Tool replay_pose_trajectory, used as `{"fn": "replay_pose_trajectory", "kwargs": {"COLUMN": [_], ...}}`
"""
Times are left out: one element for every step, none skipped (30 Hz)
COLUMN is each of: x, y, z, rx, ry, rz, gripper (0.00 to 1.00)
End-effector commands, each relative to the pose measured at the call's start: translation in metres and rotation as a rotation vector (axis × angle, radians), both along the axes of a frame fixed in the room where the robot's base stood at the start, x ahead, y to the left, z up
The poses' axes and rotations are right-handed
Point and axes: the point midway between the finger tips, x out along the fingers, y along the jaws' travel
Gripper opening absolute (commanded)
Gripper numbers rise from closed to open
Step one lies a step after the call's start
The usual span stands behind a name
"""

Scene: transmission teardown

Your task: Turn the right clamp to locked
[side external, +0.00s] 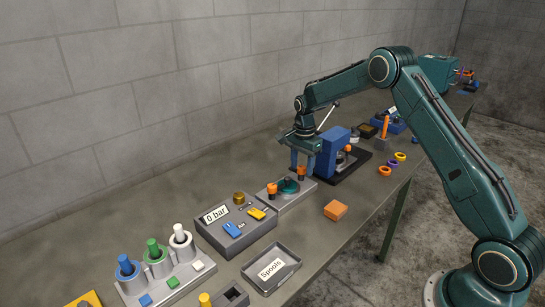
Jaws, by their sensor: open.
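A grey fixture plate (299,198) holds a dark green round part (288,186). Two orange-topped clamps stand beside that part: the left clamp (271,189) and the right clamp (301,173). My gripper (302,166) points down over the right clamp, with its fingers apart and nothing seen held. The fingertips look close to the clamp's orange top, one on each side in this view. I cannot tell whether they touch it. Which way the right clamp is turned is too small to tell.
A blue press-like stand (333,153) on a black base is close right of my gripper. A grey "0 bar" box (236,225) lies to the left. An orange block (335,210) and a "Spools" tray (271,268) lie in front. Bare table shows around the orange block.

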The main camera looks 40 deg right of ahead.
Motion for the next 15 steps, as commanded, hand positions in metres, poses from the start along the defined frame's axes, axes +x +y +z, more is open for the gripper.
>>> {"fn": "replay_pose_trajectory", "kwargs": {"x": [-0.0001,-0.0001,0.0,0.0,0.0,0.0,0.0,0.0,0.0,0.0,0.0,0.0,0.0,0.0,0.0], "y": [0.0,0.0,0.0,0.0,0.0,0.0,0.0,0.0,0.0,0.0,0.0,0.0,0.0,0.0,0.0], "z": [-0.0005,-0.0005,-0.0004,-0.0003,-0.0003,-0.0002,-0.0002,-0.0002,-0.0001,0.0,0.0,0.0,0.0001,0.0001,0.0001], "rx": [0.0,0.0,0.0,0.0,0.0,0.0,0.0,0.0,0.0,0.0,0.0,0.0,0.0,0.0,0.0], "ry": [0.0,0.0,0.0,0.0,0.0,0.0,0.0,0.0,0.0,0.0,0.0,0.0,0.0,0.0,0.0], "rz": [0.0,0.0,0.0,0.0,0.0,0.0,0.0,0.0,0.0,0.0,0.0,0.0,0.0,0.0,0.0], "gripper": [0.48,0.48,0.48,0.48,0.48,0.48,0.44,0.39,0.31,0.25,0.19,0.11,0.05,0.04,0.04]}}
